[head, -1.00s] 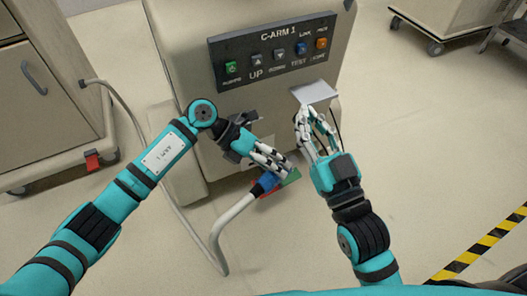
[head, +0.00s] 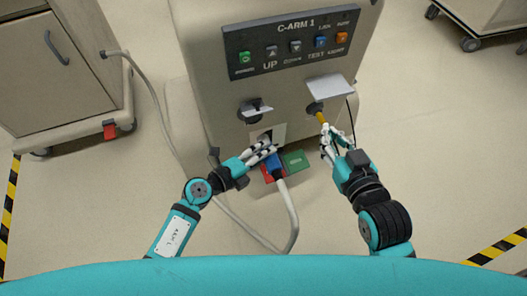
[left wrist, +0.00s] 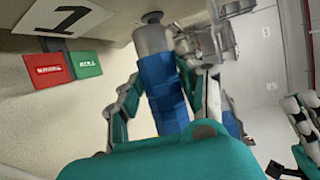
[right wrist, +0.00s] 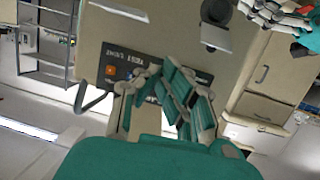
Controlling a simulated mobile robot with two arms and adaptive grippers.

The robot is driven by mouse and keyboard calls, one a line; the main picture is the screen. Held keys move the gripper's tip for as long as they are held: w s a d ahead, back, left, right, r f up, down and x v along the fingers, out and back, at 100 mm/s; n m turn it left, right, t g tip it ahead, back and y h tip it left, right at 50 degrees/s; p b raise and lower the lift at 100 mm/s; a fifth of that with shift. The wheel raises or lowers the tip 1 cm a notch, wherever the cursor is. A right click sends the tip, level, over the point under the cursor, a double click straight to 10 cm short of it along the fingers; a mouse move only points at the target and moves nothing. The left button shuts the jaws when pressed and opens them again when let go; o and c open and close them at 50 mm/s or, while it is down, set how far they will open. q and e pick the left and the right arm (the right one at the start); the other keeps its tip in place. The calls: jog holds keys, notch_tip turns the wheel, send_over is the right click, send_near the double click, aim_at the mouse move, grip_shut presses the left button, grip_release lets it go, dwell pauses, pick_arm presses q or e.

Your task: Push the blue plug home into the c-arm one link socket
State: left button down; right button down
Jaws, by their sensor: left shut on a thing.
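The blue plug (head: 276,166) has a cable running down from it; in the left wrist view the plug (left wrist: 163,92) has a grey nose pointing up at a dark round fitting (left wrist: 152,17) on the machine. The nose is at or very near the fitting; I cannot tell how deep. My left gripper (head: 268,152) is shut on the blue plug. The C-ARM 1 machine (head: 215,60) stands ahead, with a pale plate (head: 280,131) behind the plug. My right gripper (head: 330,138) is beside a yellow piece (head: 321,117) at a dark round fitting; its grip is unclear.
A red tag (left wrist: 48,70) and a green tag (left wrist: 86,65) hang near the plug. A grey flap (head: 330,87) juts out above my right gripper. A dark fitting with a flap (head: 255,108) is left of it.

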jog(key=shift+f, duration=0.1)
pick_arm(q)
jog(key=shift+r, duration=0.1)
jog(key=shift+w+a, duration=0.1)
jog(key=shift+w, duration=0.05)
jog(key=shift+w+a, duration=0.3)
jog(key=shift+w, duration=0.55)
jog(key=shift+w+a, duration=0.25)
jog(key=shift+w, duration=0.65)
jog(key=shift+w+a, duration=0.3)
jog(key=shift+w, duration=0.55)
pick_arm(e)
jog(key=shift+w+r, duration=0.1)
jog(key=shift+r, duration=0.25)
jog(key=shift+a, duration=0.1)
jog(key=shift+s+d+f+g, duration=0.15)
jog(key=shift+s+f+g, duration=0.1)
jog(key=shift+f, duration=0.25)
jog(key=shift+s+d+f+g, duration=0.1)
jog(key=shift+s+f+g, duration=0.15)
jog(key=shift+f, duration=0.25)
